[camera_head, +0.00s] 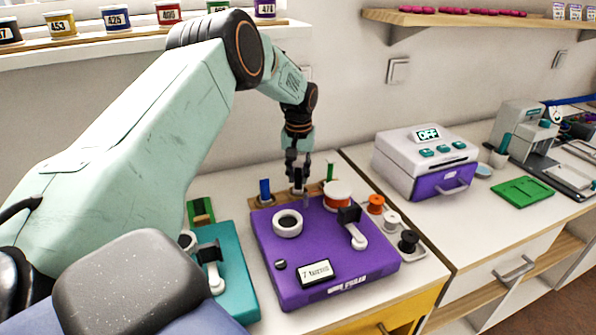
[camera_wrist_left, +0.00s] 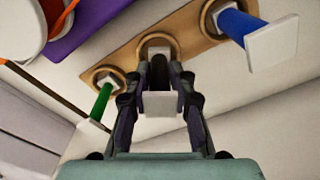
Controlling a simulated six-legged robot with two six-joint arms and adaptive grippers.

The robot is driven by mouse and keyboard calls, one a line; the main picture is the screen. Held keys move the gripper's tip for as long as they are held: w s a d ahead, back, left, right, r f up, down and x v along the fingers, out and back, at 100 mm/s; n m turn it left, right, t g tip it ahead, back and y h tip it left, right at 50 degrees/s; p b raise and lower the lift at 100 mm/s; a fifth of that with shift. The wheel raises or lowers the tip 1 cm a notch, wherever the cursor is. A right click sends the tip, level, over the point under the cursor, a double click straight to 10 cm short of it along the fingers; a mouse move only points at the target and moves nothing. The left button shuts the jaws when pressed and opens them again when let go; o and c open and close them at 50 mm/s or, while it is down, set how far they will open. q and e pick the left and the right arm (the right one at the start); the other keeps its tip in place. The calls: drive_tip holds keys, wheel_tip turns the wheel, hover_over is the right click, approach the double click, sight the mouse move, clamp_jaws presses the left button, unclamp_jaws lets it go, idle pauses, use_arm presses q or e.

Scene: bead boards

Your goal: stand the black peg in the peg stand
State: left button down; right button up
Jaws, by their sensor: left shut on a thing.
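The wooden peg stand (camera_head: 315,187) is behind the purple machine, and its ringed holes show in the left wrist view (camera_wrist_left: 130,58). A blue peg (camera_head: 265,188) stands at one end and a green peg (camera_head: 330,171) at the other. My left gripper (camera_head: 298,180) is shut on the black peg (camera_wrist_left: 159,72), which has a white square head (camera_wrist_left: 161,103). The black peg lines up with the middle hole's ring (camera_wrist_left: 157,42). Whether its tip is inside the hole or just above it, I cannot tell. My right gripper is not in view.
The purple machine (camera_head: 330,235) with white and orange spools is just in front of the stand. A teal machine (camera_head: 235,265) is at its left. A grey box with a purple drawer (camera_head: 445,182) stands to the right. The wall is close behind the stand.

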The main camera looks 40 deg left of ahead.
use_arm(q)
drive_tip(key=shift+f, duration=0.15)
idle(0.4)
drive_tip(key=shift+f, duration=0.2)
drive_tip(key=c, duration=1.1)
unclamp_jaws()
drive_tip(key=shift+o, duration=0.2)
drive_tip(key=shift+r+p, duration=0.15)
drive_tip(key=shift+p, duration=0.2)
wheel_tip(320, 180, up, 7)
drive_tip(key=p, duration=0.7)
